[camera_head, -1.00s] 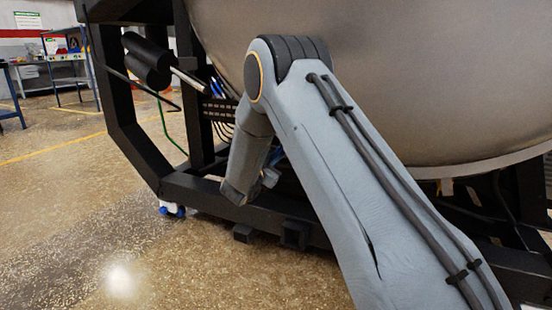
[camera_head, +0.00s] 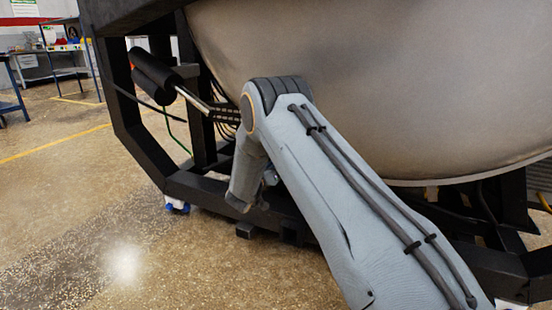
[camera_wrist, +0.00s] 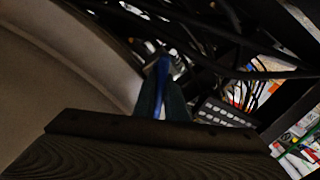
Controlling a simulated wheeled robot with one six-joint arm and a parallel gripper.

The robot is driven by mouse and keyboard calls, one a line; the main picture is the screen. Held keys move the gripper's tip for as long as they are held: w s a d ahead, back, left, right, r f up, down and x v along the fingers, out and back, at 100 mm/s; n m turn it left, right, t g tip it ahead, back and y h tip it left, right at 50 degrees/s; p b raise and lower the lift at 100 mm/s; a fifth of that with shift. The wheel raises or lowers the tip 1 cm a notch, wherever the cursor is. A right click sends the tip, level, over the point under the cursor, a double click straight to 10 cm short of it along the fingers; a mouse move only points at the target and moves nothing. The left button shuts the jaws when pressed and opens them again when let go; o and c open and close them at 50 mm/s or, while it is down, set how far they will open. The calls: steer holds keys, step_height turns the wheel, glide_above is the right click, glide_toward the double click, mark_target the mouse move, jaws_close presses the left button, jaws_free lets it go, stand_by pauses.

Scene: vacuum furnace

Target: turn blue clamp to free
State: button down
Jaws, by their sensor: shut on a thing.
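The blue clamp (camera_wrist: 162,66) shows in the dark wrist view as a narrow, upright blue strip beside the curved edge of the furnace vessel. My gripper (camera_wrist: 163,92) has its two dark fingers close together on either side of the strip, shut on it. The clamp's lower part is between the fingers, and its mount is too dark to make out. In the head view my arm reaches to the black frame under the vessel, and both the gripper and the clamp are hidden there.
The big metal furnace vessel (camera_head: 380,90) hangs over my arm. Its black frame (camera_head: 130,120) and a black cylinder (camera_head: 153,76) stand at the left. Dark cables (camera_wrist: 215,62) and a slotted grey strip (camera_wrist: 224,113) lie near the gripper.

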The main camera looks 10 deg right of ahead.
steer(key=n+p, duration=0.2)
steer(key=n, duration=0.2)
steer(key=shift+s+n+p, duration=0.15)
steer(key=shift+n+p, duration=0.15)
steer(key=shift+p, duration=0.05)
steer(key=n+p, duration=0.1)
steer(key=n, duration=0.3)
steer(key=shift+p, duration=0.3)
steer(key=shift+d+f+n, duration=0.1)
steer(key=shift+n, duration=0.3)
steer(key=c, duration=1.8)
jaws_free()
steer(key=shift+s, duration=0.1)
steer(key=p+v, duration=0.2)
steer(key=v, duration=0.6)
steer(key=shift+d, duration=0.1)
